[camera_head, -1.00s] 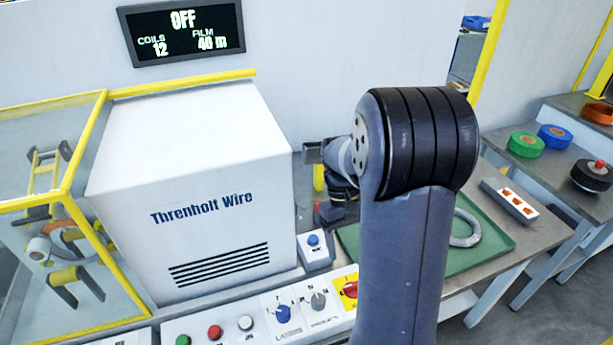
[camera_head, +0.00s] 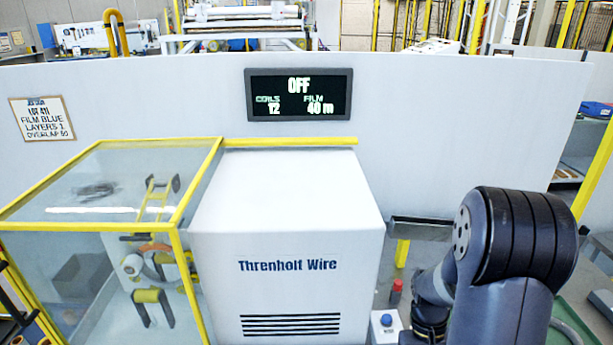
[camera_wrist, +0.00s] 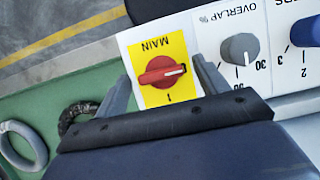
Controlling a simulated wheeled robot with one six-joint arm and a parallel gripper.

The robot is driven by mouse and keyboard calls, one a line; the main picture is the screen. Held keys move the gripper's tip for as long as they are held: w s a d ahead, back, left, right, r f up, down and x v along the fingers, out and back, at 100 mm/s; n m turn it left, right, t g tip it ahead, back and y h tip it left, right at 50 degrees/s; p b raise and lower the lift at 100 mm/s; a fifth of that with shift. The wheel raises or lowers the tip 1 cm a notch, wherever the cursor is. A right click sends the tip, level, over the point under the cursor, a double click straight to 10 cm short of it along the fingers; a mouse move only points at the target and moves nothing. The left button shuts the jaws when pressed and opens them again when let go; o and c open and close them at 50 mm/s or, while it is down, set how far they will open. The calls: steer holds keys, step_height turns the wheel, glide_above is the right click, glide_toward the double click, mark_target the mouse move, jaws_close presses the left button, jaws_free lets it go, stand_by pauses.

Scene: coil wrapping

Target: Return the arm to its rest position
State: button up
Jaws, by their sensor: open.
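My gripper (camera_wrist: 165,95) shows in the wrist view with its two fingers apart and nothing between them. It hangs over the control panel, and the red main switch (camera_wrist: 162,72) on its yellow plate shows between the fingers, apart from them as far as I can see. My arm fills the lower right of the head view, where its dark upper joint stands beside the white Threnholt Wire machine (camera_head: 285,215). The gripper itself is hidden in the head view.
The overlap knob (camera_wrist: 241,48) is right of the main switch. A green mat (camera_wrist: 75,85) with a grey ring (camera_wrist: 22,145) lies at left in the wrist view. The display (camera_head: 299,95) reads OFF.

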steer(key=shift+r, duration=0.1)
steer(key=v, duration=1)
steer(key=x, duration=1)
steer(key=shift+s, duration=0.15)
steer(key=shift+m+y, duration=0.3)
steer(key=shift+m, duration=0.3)
steer(key=shift+d+m+y, duration=0.1)
steer(key=shift+m+y, duration=0.2)
steer(key=shift+m, duration=0.5)
steer(key=m+y, duration=0.1)
steer(key=m, duration=0.1)
steer(key=m+p, duration=0.1)
steer(key=m, duration=0.2)
steer(key=shift+d+t+y, duration=0.1)
steer(key=shift+t+y, duration=0.3)
steer(key=m+t+y+p, duration=0.1)
steer(key=m, duration=0.3)
steer(key=shift+d+m, duration=0.1)
steer(key=shift+m, duration=0.3)
steer(key=m+t, duration=0.1)
steer(key=m, duration=0.1)
steer(key=m+t, duration=0.1)
steer(key=m, duration=0.2)
steer(key=shift+s+y+p, duration=0.2)
steer(key=shift+y+p, duration=0.1)
steer(key=shift+y, duration=0.1)
steer(key=shift+v, duration=0.75)
